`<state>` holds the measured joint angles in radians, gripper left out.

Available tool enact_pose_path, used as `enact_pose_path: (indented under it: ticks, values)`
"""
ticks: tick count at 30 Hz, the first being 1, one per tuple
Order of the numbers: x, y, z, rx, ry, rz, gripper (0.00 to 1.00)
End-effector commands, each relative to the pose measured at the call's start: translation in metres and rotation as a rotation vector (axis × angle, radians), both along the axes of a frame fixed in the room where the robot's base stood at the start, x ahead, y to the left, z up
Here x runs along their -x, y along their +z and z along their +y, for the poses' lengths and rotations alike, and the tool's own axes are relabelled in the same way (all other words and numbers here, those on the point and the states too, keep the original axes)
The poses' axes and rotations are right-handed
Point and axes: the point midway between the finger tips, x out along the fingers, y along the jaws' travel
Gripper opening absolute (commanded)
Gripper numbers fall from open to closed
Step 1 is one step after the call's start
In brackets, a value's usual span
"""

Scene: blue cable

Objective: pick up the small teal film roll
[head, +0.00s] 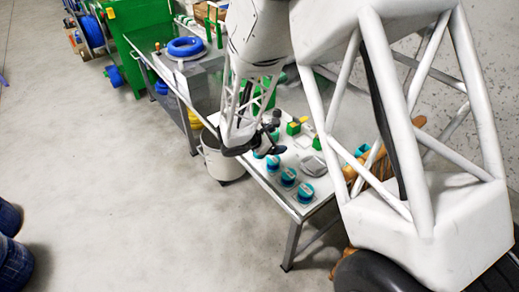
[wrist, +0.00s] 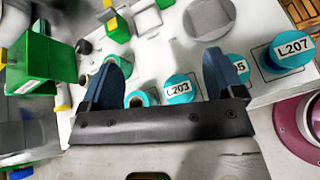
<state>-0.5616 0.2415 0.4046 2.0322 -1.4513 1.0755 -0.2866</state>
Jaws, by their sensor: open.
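Several teal rolls stand in a row on a pale board; which one is the small teal film roll I cannot tell for certain. In the wrist view, a roll labelled L203 (wrist: 178,89) shows between my fingers, and an unlabelled-looking teal roll (wrist: 140,98) shows beside the left finger. A roll whose label ends in 5 (wrist: 239,62) is partly hidden by the right finger. Roll L207 (wrist: 290,49) is farther right. My gripper (wrist: 163,56) is open with nothing in its jaws. In the head view my gripper (head: 262,145) hangs over the table's near edge, beside the rolls (head: 288,177).
A grey disc (wrist: 209,17) lies on the board. A white bucket (head: 221,158) stands below the table's edge. A blue cable coil (head: 186,47) lies at the far end.

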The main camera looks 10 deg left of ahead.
Motion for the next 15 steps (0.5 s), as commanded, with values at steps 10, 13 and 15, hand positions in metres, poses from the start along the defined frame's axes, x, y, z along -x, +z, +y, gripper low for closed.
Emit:
enact_pose_path:
  ticks: [10,13,15]
  values:
    - [-0.014,-0.079,0.079,0.172,0.289,0.058,0.87]
    - [-0.015,-0.093,0.092,0.201,0.339,0.065,0.87]
    - [-0.015,-0.1,0.098,0.215,0.363,0.069,0.87]
